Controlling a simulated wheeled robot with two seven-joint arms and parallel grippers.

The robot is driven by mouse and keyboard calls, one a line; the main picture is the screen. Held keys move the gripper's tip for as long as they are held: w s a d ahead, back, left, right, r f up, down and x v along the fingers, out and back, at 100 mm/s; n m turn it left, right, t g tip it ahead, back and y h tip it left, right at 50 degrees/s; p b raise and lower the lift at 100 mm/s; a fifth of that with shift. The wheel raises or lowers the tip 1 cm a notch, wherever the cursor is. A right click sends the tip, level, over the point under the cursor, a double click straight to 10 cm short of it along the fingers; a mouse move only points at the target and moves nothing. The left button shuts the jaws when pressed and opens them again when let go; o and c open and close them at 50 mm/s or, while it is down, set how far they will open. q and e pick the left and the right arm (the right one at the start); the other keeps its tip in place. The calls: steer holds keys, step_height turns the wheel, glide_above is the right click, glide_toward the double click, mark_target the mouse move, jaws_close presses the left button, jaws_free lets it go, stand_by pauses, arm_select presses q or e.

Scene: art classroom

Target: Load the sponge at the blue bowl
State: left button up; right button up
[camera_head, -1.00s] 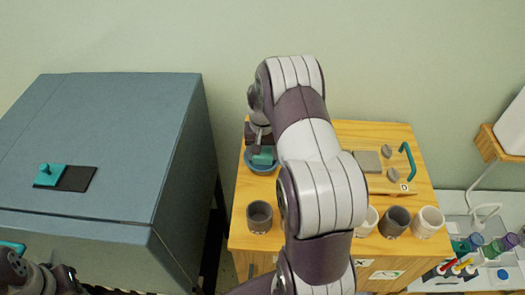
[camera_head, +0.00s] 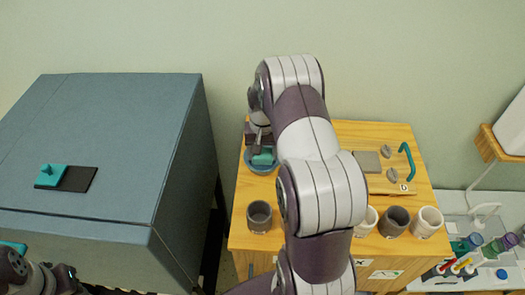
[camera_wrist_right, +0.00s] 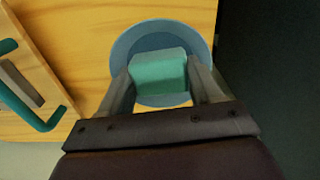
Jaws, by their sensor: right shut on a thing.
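The blue bowl (camera_head: 251,167) stands at the back left of the wooden cabinet top. It also shows in the right wrist view (camera_wrist_right: 125,51). The teal sponge (camera_head: 263,159) is at the bowl, partly hidden by my arm in the head view. In the right wrist view the sponge (camera_wrist_right: 158,73) sits between the two fingers of my right gripper (camera_wrist_right: 160,78), which is shut on it, over the bowl. I cannot tell whether the sponge touches the bowl's bottom. My left gripper (camera_head: 65,279) shows only in part at the lower left corner, away from the bowl.
Grey and white cups (camera_head: 397,221) stand along the cabinet's front edge, with a dark cup (camera_head: 259,215) at the left. A teal handle (camera_head: 407,162) is on the right of the top. A large grey-blue box (camera_head: 120,130) stands to the left, across a narrow gap.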

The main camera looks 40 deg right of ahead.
mark_target(263, 153)
step_height(263, 153, up, 7)
steer(key=p, duration=0.5)
steer(key=shift+f, duration=0.15)
stand_by(0.4)
